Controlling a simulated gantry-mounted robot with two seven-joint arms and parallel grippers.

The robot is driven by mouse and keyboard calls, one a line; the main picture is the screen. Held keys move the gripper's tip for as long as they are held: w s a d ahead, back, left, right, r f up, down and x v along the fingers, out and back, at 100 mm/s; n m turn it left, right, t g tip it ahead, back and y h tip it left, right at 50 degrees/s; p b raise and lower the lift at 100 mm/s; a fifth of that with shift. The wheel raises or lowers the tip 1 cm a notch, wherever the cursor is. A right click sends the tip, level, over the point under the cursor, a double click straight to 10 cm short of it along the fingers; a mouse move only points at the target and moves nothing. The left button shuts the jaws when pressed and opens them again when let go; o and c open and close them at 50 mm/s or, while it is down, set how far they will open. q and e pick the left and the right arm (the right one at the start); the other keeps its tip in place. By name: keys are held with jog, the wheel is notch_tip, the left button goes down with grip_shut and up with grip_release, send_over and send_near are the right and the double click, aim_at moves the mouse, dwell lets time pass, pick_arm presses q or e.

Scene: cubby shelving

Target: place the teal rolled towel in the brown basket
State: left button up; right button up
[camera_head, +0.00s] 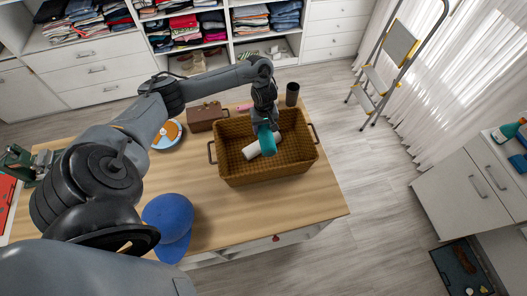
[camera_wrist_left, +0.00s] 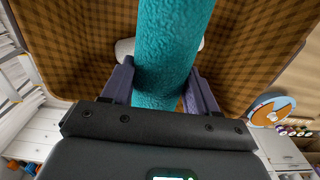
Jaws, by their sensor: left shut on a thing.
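The teal rolled towel (camera_head: 266,141) is held by my left gripper (camera_head: 265,123) over the brown basket (camera_head: 240,178). In the left wrist view the teal towel (camera_wrist_left: 168,55) stands between the two fingers of my left gripper (camera_wrist_left: 160,85), which is shut on it. The checked inside wall of the basket (camera_wrist_left: 70,45) fills the background there. A white roll (camera_head: 252,150) lies in the basket, partly hidden behind the teal towel. I cannot tell whether the teal towel touches the basket floor. My right gripper is not in view.
The basket stands on a wooden table (camera_head: 200,190). Around it are a brown case (camera_head: 205,117), a black cylinder (camera_head: 292,94), a blue cap (camera_head: 168,222) and a bowl-like round item (camera_head: 167,135). The tabletop left of the basket has free room.

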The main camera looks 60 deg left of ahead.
pick_arm(q)
jog(key=f+b, duration=0.1)
jog(key=f, duration=0.1)
jog(key=f+b, duration=0.1)
jog(key=f, duration=0.2)
jog(key=shift+s+a+f, duration=0.1)
jog(key=shift+s, duration=0.1)
notch_tip(320, 180, down, 4)
jog(key=shift+f, duration=0.25)
jog(key=shift+f, duration=0.1)
jog(key=shift+f, duration=0.25)
jog(key=o, duration=1.2)
